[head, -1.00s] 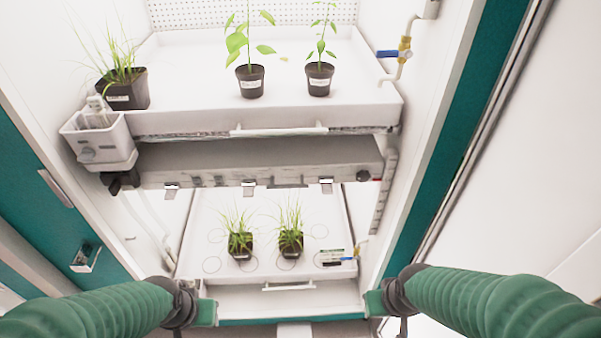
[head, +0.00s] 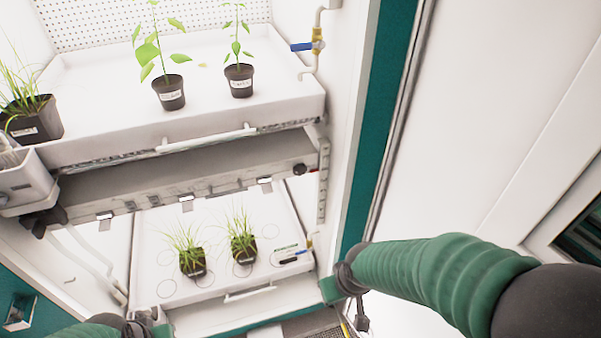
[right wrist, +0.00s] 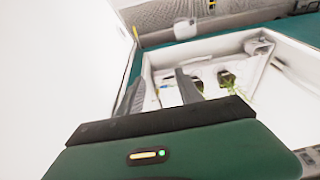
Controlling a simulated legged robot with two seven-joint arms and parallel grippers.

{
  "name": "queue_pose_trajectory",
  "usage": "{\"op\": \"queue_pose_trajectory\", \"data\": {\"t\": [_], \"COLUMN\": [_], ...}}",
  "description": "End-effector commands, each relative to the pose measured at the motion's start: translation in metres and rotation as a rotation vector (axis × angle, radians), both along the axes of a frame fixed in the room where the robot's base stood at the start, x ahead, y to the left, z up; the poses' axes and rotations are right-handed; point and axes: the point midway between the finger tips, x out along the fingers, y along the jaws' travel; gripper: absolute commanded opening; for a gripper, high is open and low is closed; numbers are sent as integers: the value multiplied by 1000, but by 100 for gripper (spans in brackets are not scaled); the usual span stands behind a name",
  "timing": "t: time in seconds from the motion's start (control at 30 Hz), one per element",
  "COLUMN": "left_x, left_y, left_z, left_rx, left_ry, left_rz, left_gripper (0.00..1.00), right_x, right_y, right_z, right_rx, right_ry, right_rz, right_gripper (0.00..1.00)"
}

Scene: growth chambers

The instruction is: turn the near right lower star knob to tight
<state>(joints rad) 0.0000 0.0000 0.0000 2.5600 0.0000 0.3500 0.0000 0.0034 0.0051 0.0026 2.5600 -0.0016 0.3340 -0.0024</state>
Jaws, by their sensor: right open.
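A small dark knob (head: 299,169) sits at the right end of the grey bar (head: 190,172) under the upper shelf, beside a slotted upright rail (head: 323,180). It is too small to tell its star shape or how tight it is. My right gripper (head: 329,291) is below and slightly right of this knob, well apart from it, near the front right of the lower shelf. In the right wrist view its two grey fingers (right wrist: 160,88) stand apart with nothing between them. My left gripper (head: 158,330) is cut off at the bottom edge; its fingers are not clear.
The upper shelf (head: 100,145) carries several potted plants. The lower tray (head: 215,282) holds two grass pots (head: 242,250). A blue-handled valve (head: 303,46) is on the right wall. A teal door post (head: 385,120) stands right of the knob.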

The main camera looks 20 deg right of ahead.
Motion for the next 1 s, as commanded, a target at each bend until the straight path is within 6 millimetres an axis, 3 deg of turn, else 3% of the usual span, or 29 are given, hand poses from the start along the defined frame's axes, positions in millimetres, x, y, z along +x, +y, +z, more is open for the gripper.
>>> {"op": "queue_pose_trajectory", "data": {"t": [0.13,0.27,0.43,0.53,0.7,0.87,1.0], "left_x": [0,0,0,0,0,0,0], "left_y": [0,0,0,0,0,0,0], "left_z": [1,1,2,3,3,5,10], "left_rx": [0,0,0,0,0,0,0], "left_ry": [0,0,0,0,0,0,0], "left_rz": [0,0,0,0,0,0,0], "left_gripper": [36,36,36,36,36,36,36], "right_x": [37,96,154,169,171,176,201], "right_y": [-6,-8,-3,-6,-20,-24,-24], "right_z": [-14,-27,-11,14,50,61,63], "right_rx": [-17,-25,1,16,11,6,5], "right_ry": [-132,-390,-791,-1020,-1274,-1333,-1334], "right_rz": [39,110,143,107,17,-5,-4], "right_gripper": [61,61,61,61,61,61,61]}}
